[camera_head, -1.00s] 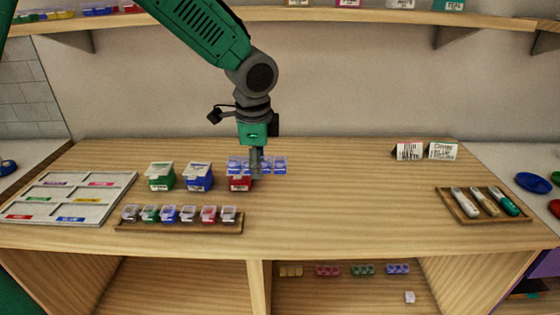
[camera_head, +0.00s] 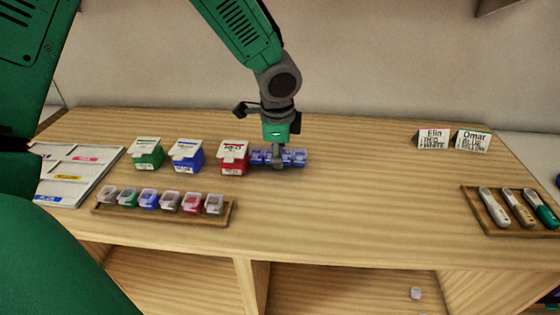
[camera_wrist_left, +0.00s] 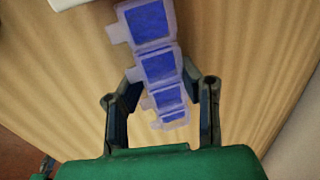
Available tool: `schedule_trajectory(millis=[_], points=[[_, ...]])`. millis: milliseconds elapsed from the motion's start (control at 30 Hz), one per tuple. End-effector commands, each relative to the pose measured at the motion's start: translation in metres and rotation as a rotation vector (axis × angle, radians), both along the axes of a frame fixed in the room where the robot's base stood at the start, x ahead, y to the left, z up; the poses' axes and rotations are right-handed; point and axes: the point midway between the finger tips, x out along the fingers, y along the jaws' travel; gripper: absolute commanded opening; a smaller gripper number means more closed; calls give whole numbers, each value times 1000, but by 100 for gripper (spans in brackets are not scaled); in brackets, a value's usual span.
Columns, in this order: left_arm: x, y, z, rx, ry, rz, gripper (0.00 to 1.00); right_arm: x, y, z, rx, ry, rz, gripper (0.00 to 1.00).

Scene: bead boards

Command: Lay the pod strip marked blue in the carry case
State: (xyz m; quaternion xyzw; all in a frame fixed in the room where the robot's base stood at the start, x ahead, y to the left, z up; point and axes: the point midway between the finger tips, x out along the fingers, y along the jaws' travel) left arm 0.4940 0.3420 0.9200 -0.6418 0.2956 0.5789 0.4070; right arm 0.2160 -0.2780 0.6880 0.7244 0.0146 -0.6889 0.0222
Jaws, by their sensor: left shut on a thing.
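The blue pod strip (camera_head: 297,157), a row of clear-lidded pods with blue inside, is beside the red box at the table's middle. My left gripper (camera_head: 278,160) is shut on it from above. In the left wrist view the strip (camera_wrist_left: 158,67) runs between the two fingers (camera_wrist_left: 160,105), its far end toward the top. I cannot tell whether it is clear of the table. A white case with colour-labelled compartments (camera_head: 98,182), likely the carry case, lies at the left, partly hidden by my arm. My right gripper is not in view.
Green (camera_head: 147,157), blue (camera_head: 188,160) and red (camera_head: 232,160) boxes stand left of the strip. In front is a wooden tray (camera_head: 222,213) of small lidded pots. Two name cards (camera_head: 433,139) and a tool tray (camera_head: 480,212) are at the right. The table between is clear.

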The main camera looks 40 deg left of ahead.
Motion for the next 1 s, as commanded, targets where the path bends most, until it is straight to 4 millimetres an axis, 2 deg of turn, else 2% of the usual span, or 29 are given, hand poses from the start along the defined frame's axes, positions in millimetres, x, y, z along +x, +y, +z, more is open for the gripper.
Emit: schedule_trajectory(millis=[33, 100, 467, 500, 533, 1000], points=[[0, -2, -10, 3, 3, -2, 0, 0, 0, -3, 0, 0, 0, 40], [0, -2, -16, 3, 2, -1, 0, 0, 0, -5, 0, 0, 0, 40], [1, -3, -19, 3, 0, -2, 0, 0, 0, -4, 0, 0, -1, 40], [0, -2, -18, 1, 1, -1, 45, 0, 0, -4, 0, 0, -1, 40], [0, -2, -18, 1, 1, -1, 52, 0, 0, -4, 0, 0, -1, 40], [0, -1, -19, 4, 4, -1, 52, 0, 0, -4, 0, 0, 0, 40]])
